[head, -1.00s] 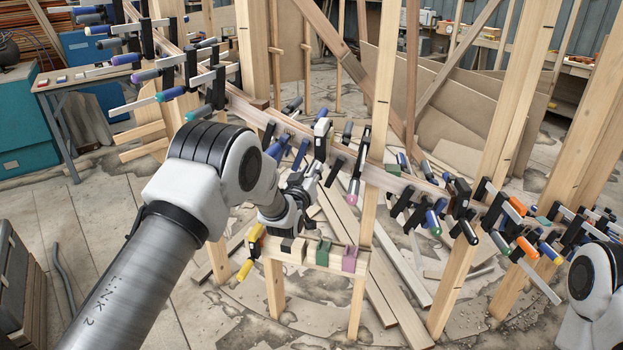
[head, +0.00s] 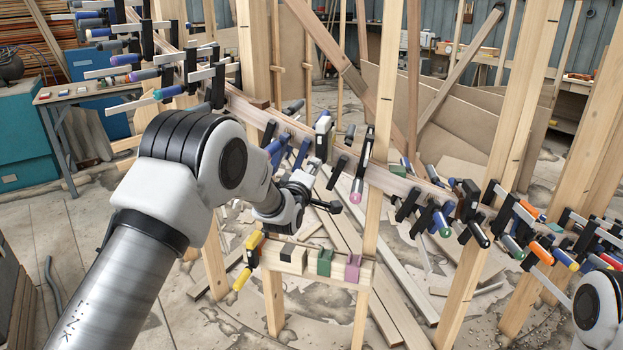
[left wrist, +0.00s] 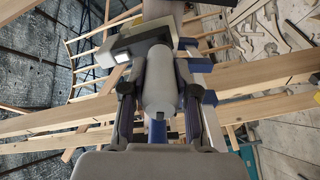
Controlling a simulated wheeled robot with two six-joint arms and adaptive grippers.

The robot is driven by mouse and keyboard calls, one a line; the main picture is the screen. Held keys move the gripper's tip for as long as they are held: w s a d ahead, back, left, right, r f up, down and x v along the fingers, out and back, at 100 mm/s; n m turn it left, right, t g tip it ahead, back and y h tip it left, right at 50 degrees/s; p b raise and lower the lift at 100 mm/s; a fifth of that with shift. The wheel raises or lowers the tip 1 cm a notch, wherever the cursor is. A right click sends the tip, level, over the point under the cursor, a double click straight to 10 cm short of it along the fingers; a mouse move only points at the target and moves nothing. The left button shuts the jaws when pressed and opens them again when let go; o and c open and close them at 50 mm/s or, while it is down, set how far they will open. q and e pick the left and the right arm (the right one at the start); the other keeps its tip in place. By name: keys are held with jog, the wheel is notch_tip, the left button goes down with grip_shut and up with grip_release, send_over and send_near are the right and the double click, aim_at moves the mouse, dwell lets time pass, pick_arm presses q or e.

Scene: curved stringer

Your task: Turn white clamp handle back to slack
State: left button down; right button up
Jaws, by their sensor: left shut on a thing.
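The white clamp handle (left wrist: 160,82) is a pale cylinder in the middle of the left wrist view, between the two dark fingers of my left gripper (left wrist: 158,98). The gripper is shut on it. A pale and dark clamp head (left wrist: 136,42) is just beyond the handle, with blue clamp parts (left wrist: 200,68) close on the right. In the head view my left gripper (head: 312,192) is below the curved stringer, under a white and black clamp (head: 322,136). The handle is hidden by my wrist there. My right gripper is out of view.
The curved wooden stringer (head: 388,183) carries many clamps close together on both sides of my left gripper. Upright posts (head: 377,120) stand near. A low rail (head: 340,268) with coloured blocks and a yellow-handled clamp (head: 243,278) is below my wrist.

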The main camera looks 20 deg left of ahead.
pick_arm(q)
jog(key=n+b, duration=0.1)
jog(key=n, duration=0.1)
jog(key=n+b, duration=0.1)
jog(key=n, duration=0.1)
jog(key=shift+f+n+b, duration=0.2)
jog(key=shift+n+b, duration=0.1)
jog(key=n+b, duration=0.2)
jog(key=n, duration=0.3)
jog(key=shift+f+b, duration=0.1)
jog(key=shift+b, duration=0.3)
jog(key=n+b, duration=0.2)
jog(key=n, duration=0.3)
jog(key=shift+d+n, duration=0.1)
jog(key=shift+n, duration=0.3)
jog(key=shift+n+b, duration=0.9)
jog(key=shift+n, duration=1)
jog(key=c, duration=0.9)
grip_release()
jog(key=shift+o, duration=0.2)
